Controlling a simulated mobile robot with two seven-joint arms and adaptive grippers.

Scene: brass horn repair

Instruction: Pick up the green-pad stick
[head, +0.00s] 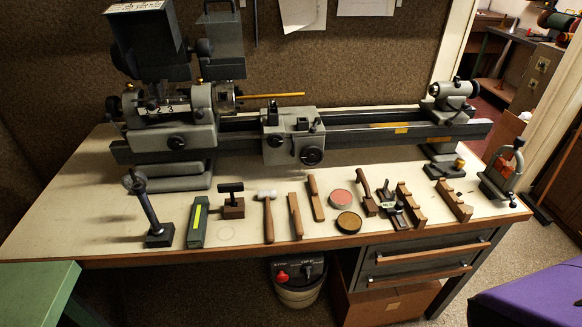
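Two short brown wooden sticks lie near the middle of the bench top: a left stick (295,216) close to the front edge and a right stick (315,198) a little farther back. I cannot make out a green pad on either one at this size. A dark green block with a yellow stripe (198,222) lies farther left on the bench. Neither of my grippers shows in the head view.
A grey lathe (290,135) runs along the back of the workbench (95,215). A mallet (268,215) lies left of the sticks; round tins (349,222) and wooden racks (412,205) stand to the right. A black post (150,215) stands at front left.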

